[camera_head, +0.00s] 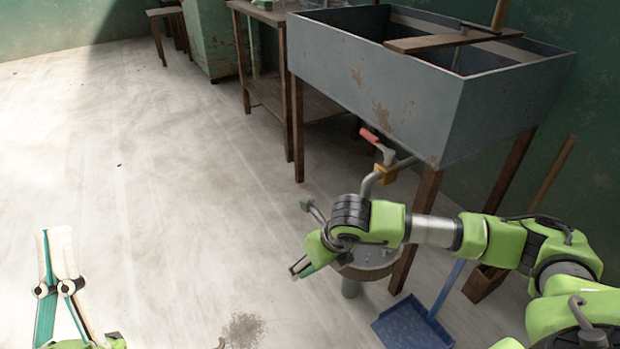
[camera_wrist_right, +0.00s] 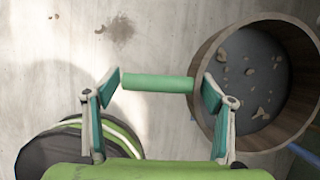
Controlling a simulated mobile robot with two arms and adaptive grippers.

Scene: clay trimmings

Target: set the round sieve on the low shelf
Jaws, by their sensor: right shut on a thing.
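A round vessel with a brown wall and grey floor (camera_wrist_right: 250,137) stands at the right of the right wrist view, with clay bits in it. It looks like the round grey disc (camera_head: 375,262) below the sink. It may be the sieve; no mesh can be made out. My right gripper (camera_head: 300,268) is beside it, on its left. In the wrist view, its fingers (camera_wrist_right: 160,83) are shut on a green bar (camera_wrist_right: 158,84), whose right end overlaps the rim; I cannot tell if they join. A low shelf (camera_head: 305,103) sits under the table.
The grey sink (camera_head: 380,85) stands on wooden legs, with a red-handled tap (camera_head: 378,143) below it. A blue dustpan (camera_head: 412,325) lies at lower right. A brown stain (camera_head: 243,328) marks the floor. The left and middle floor is clear.

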